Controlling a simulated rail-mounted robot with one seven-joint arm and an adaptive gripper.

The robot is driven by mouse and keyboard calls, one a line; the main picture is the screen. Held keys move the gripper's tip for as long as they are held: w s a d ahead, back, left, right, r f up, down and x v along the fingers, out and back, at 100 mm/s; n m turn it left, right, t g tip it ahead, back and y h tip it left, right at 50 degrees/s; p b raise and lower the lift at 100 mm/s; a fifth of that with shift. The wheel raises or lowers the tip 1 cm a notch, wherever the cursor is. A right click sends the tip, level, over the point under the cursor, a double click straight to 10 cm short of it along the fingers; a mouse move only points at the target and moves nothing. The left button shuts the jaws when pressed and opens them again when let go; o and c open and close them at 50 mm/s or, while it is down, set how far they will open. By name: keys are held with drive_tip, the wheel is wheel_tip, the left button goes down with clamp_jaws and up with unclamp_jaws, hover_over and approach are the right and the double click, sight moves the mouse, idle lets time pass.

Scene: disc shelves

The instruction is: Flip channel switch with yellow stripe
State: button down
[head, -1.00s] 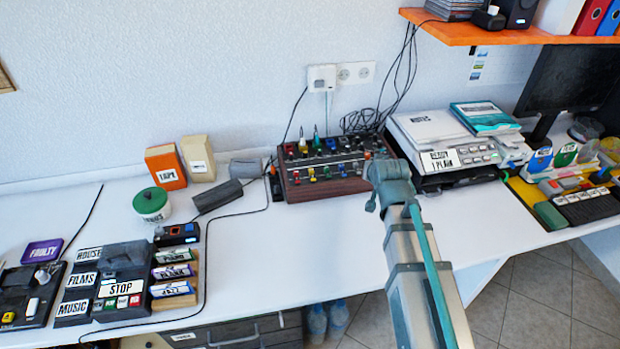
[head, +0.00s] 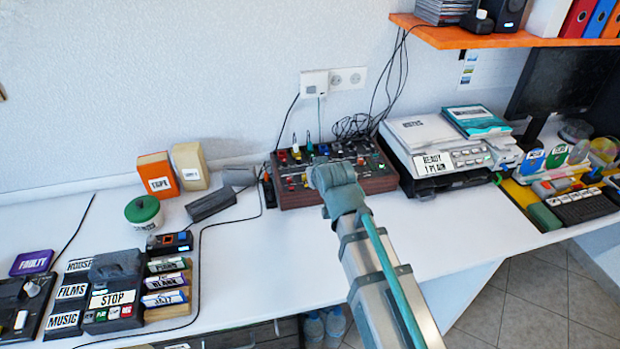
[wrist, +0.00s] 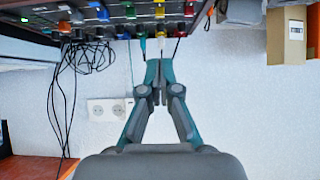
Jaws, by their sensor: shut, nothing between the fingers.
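A brown mixer box (head: 385,184) with rows of coloured knobs and plugs stands against the back wall. A yellow plug or knob (head: 297,153) shows on its left part in the head view. In the wrist view the mixer panel (wrist: 75,10) appears upside down along the top, with several coloured caps. I cannot make out which switch bears a yellow stripe. My gripper (wrist: 160,66) is shut and empty, just short of the panel edge with thin plugs hanging near its tips. In the head view my arm hides the fingertips and the mixer's front middle.
A white printer-like device (head: 425,135) stands close on the mixer's right. Black cables hang behind the mixer. The white tabletop (head: 270,270) in front is clear.

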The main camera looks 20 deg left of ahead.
drive_tip(key=p, duration=0.2)
hover_over(305, 179)
drive_tip(key=s+d, duration=0.2)
drive_tip(key=f, duration=0.6)
drive_tip(key=shift+s+a, duration=0.1)
drive_tip(key=shift+s, duration=0.1)
wheel_tip(305, 179, down, 2)
drive_tip(key=shift+s, duration=0.1)
drive_tip(key=shift+f, duration=0.9)
